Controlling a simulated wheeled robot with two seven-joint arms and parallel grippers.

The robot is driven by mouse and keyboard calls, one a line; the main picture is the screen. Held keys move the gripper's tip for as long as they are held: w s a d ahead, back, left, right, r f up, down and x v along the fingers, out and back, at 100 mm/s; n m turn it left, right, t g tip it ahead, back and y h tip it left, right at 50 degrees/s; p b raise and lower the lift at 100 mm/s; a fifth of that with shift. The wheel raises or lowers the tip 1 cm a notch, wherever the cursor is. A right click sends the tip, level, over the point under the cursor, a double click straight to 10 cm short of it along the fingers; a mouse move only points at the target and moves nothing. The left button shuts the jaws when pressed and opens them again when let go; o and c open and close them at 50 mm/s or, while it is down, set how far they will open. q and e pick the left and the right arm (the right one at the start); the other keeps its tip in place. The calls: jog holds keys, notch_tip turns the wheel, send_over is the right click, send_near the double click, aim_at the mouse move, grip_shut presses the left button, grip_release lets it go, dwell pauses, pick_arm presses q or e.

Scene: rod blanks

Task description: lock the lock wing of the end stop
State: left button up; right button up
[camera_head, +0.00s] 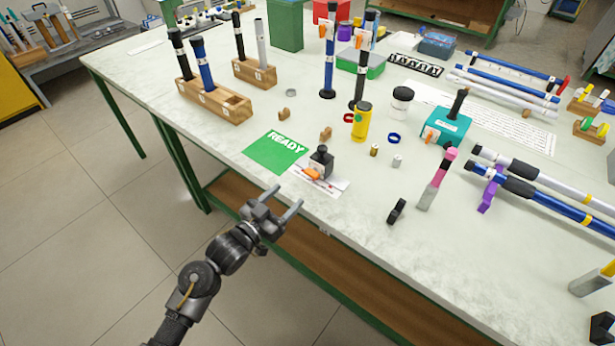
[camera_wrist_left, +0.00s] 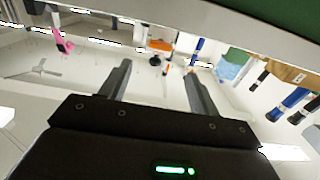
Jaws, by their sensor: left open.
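What looks like the end stop is a small black block (camera_head: 321,158) with a dark knob on top. It stands on a white printed card (camera_head: 333,187) near the table's front edge. An orange wing (camera_head: 312,174) sticks out low on its front left side; its lock state is too small to tell. The orange wing also shows in the left wrist view (camera_wrist_left: 159,45), beyond my fingers. My left gripper (camera_head: 285,198) is open and empty, off the table's front edge, apart from the end stop and to its lower left. My right gripper is not in view.
A green READY mat (camera_head: 272,153) lies left of the end stop. A yellow bottle (camera_head: 361,122), a teal block (camera_head: 447,127) and a pink-handled tool (camera_head: 437,180) stand or lie to the right. A wooden rod rack (camera_head: 215,104) is further back left. The table front edge is close.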

aim_at(309, 175)
pick_arm(q)
jog(key=p+x, duration=0.1)
jog(key=x, duration=0.9)
jog(key=shift+c, duration=0.3)
